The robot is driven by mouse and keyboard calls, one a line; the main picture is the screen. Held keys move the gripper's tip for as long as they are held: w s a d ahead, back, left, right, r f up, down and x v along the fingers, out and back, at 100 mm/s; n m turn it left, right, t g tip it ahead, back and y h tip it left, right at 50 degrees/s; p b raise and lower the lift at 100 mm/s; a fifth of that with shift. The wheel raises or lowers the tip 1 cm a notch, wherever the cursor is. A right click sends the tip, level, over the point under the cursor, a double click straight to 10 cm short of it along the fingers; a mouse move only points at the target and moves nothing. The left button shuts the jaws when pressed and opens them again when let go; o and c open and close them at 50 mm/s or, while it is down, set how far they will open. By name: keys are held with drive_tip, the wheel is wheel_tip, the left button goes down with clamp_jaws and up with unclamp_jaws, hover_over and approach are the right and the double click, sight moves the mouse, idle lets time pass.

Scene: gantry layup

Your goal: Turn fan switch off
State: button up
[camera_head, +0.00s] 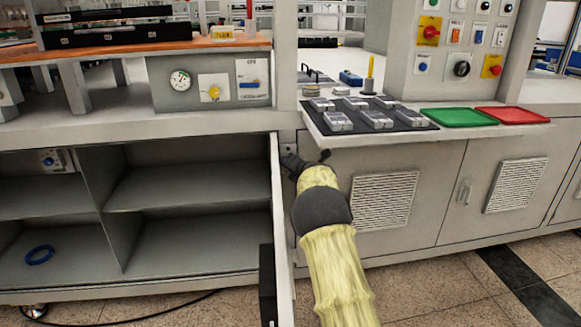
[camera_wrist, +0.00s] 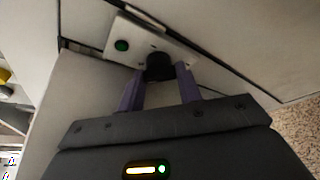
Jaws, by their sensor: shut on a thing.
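The fan switch appears to be a black round knob (camera_wrist: 160,67) on a light plate (camera_wrist: 122,31) with a green round light or button (camera_wrist: 122,45); no label is readable. In the wrist view, my gripper (camera_wrist: 160,82) has its two purple fingers on either side of this knob and is shut on it. The knob's pointer direction is hidden. In the head view, my gripper (camera_head: 290,160) is at the cabinet front beside the open door's edge, below the shelf with the dark mat. The knob itself is hidden there by my gripper.
An open cabinet door (camera_head: 283,225) stands close left of my arm. An open cabinet with shelves (camera_head: 185,187) is left of it. A ledge with a dark mat (camera_head: 420,127) juts out above my arm. Vented doors (camera_head: 385,213) lie right, with clear floor in front.

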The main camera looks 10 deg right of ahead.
drive_tip(key=shift+f, duration=0.25)
drive_tip(key=o, duration=0.7)
drive_tip(key=shift+r, duration=0.15)
drive_tip(key=p+v, duration=0.1)
drive_tip(key=v, duration=1.6)
drive_tip(key=shift+s, duration=0.2)
drive_tip(key=shift+d, duration=0.15)
